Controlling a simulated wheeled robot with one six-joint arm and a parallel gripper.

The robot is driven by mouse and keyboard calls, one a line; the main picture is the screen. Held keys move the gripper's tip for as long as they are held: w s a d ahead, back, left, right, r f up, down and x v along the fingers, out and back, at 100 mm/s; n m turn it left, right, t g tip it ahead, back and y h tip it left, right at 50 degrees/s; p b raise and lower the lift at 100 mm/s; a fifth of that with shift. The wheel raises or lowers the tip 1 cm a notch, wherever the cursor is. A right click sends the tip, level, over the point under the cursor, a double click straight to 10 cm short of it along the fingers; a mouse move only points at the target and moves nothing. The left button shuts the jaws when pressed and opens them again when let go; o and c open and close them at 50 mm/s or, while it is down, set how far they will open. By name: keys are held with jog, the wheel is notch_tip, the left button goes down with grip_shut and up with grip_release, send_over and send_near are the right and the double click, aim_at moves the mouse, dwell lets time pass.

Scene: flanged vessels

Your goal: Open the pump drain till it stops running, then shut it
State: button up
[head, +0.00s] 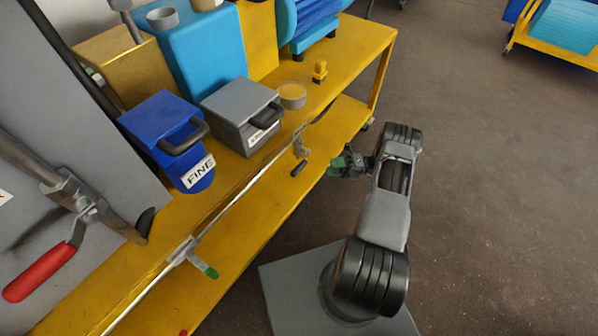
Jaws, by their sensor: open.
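A thin pale pipe (235,203) runs along the front of the yellow bench. A small metal valve (300,146) sits at its far end, with a dark lever end (299,168) below it. A second valve (184,251) with a green-tipped handle (209,271) sits nearer on the same pipe. I cannot read which one is the pump drain, and no running liquid can be made out. A blue ribbed machine (312,18), perhaps the pump, stands at the bench's far end. My gripper (342,165) is open and empty, just right of the far valve and apart from it.
The yellow bench (350,50) carries a blue box labelled FINE (165,130), a grey box (232,105), a round tub (292,96) and a small yellow piece (320,71). A large red-handled valve (40,272) is at left. The floor (480,180) at right is clear.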

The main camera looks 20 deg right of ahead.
aim_at(299, 169)
jog(key=x, duration=1.3)
jog(key=shift+c, duration=0.3)
jog(key=shift+s, duration=0.1)
grip_shut()
